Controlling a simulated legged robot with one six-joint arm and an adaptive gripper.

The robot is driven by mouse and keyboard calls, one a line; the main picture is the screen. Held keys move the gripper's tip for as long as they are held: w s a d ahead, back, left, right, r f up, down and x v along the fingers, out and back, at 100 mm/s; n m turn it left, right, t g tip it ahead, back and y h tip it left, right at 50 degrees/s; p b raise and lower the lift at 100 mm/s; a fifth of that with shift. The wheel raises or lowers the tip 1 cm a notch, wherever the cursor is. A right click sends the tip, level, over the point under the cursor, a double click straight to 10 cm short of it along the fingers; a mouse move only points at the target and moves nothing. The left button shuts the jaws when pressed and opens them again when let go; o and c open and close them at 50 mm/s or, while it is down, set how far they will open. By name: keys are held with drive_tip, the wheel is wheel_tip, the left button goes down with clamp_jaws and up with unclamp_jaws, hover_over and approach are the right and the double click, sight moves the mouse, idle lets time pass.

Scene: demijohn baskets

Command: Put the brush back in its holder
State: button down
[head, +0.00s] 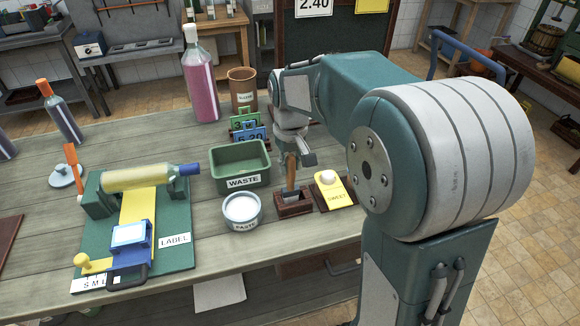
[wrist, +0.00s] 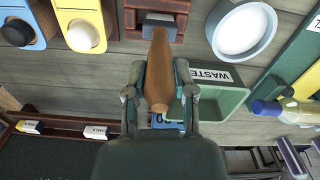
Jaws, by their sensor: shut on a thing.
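The brush, with a brown wooden handle (head: 291,174), stands about upright below my gripper (head: 294,160) in the head view. In the wrist view my gripper (wrist: 160,88) has a finger on each side of the brown handle (wrist: 158,68) and is shut on it. The brush's lower end meets the small dark brown box-shaped holder (head: 294,208), which also shows in the wrist view (wrist: 136,22).
A green waste bin (head: 240,163) and a white paste tub (head: 241,210) stand left of the holder. A yellow "SWEET" stamp pad (head: 333,194) stands close on its right. A labelling stand (head: 170,235) with a bottle is at left. A tall pink bottle (head: 201,85) stands behind.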

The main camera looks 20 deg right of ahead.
drive_tip(key=shift+d+f, duration=0.15)
drive_tip(key=shift+f, duration=0.35)
drive_tip(key=shift+d+f, duration=0.15)
drive_tip(key=shift+d, duration=0.25)
drive_tip(key=shift+c, duration=2.4)
unclamp_jaws()
drive_tip(key=shift+a, duration=0.1)
drive_tip(key=shift+o, duration=0.2)
drive_tip(key=shift+a, duration=0.25)
